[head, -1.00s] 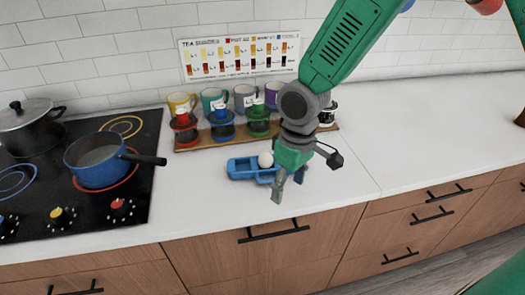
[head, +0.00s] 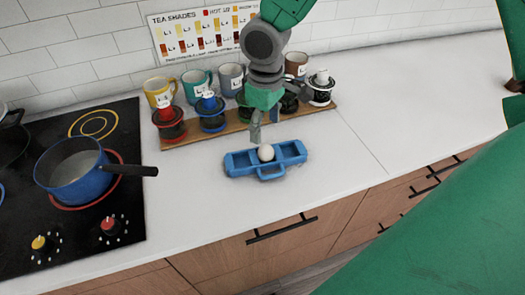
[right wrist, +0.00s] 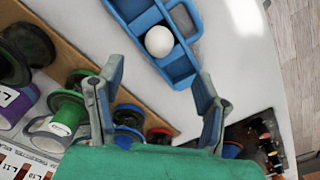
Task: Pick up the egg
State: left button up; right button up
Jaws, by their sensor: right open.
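The white egg (head: 266,153) sits in the middle of a blue tray (head: 238,163) on the white counter. In the right wrist view the egg (right wrist: 159,41) lies in the tray (right wrist: 134,25), beyond the fingertips. My right gripper (head: 264,127) is just behind and above the egg in the head view, pointing down. Its two fingers stand wide apart in the right wrist view (right wrist: 159,70), with nothing between them. It appears apart from the egg. My left gripper is not in view.
A wooden rack (head: 190,137) with several mugs and coloured-lid jars stands close behind the tray. A blue pot (head: 75,180) sits on the black stove (head: 100,235) at left, its handle over the counter. The counter right of the tray is clear.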

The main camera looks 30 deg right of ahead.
aim_at(268, 145)
jog(key=f, duration=0.2)
jog(key=shift+w+d+f, duration=0.1)
jog(key=shift+w+f, duration=0.15)
jog(key=shift+f, duration=0.15)
jog(key=shift+d+f, duration=0.2)
jog(key=shift+f, duration=0.1)
jog(key=shift+d+f, duration=0.15)
jog(key=shift+f, duration=0.15)
jog(key=f, duration=0.3)
jog(key=shift+s+f, duration=0.3)
jog(key=shift+w+a+f, duration=0.15)
jog(key=shift+a+f, duration=0.2)
jog(key=shift+f, duration=0.1)
jog(key=shift+a+r, duration=0.1)
jog(key=shift+a, duration=0.1)
jog(key=c, duration=0.8)
jog(key=shift+d, duration=0.35)
